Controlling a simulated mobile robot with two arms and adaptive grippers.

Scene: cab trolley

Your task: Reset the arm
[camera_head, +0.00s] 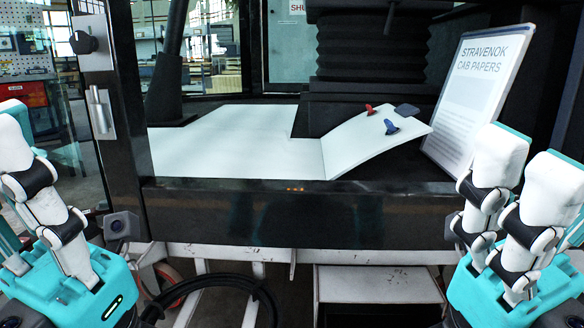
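My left gripper (22,150) is at the left edge, with a teal body and white-and-black jointed fingers that point up. It is partly cut off by the frame. The fingers are extended and hold nothing visible. My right gripper (522,165) is at the right edge, also teal with white fingers. Two of its fingers stand up with a gap between their tips, and nothing is held. Both grippers are in front of the cab sill and apart from the things on it.
A white panel (235,140) lies on the cab floor. A tilted white board (355,150) carries a red clip (369,109) and a blue clip (391,127). A "STRAVENOK CAB PAPERS" sign (470,100) leans at the right. A black post (125,120) stands left; below are cables (262,290) and a step (378,284).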

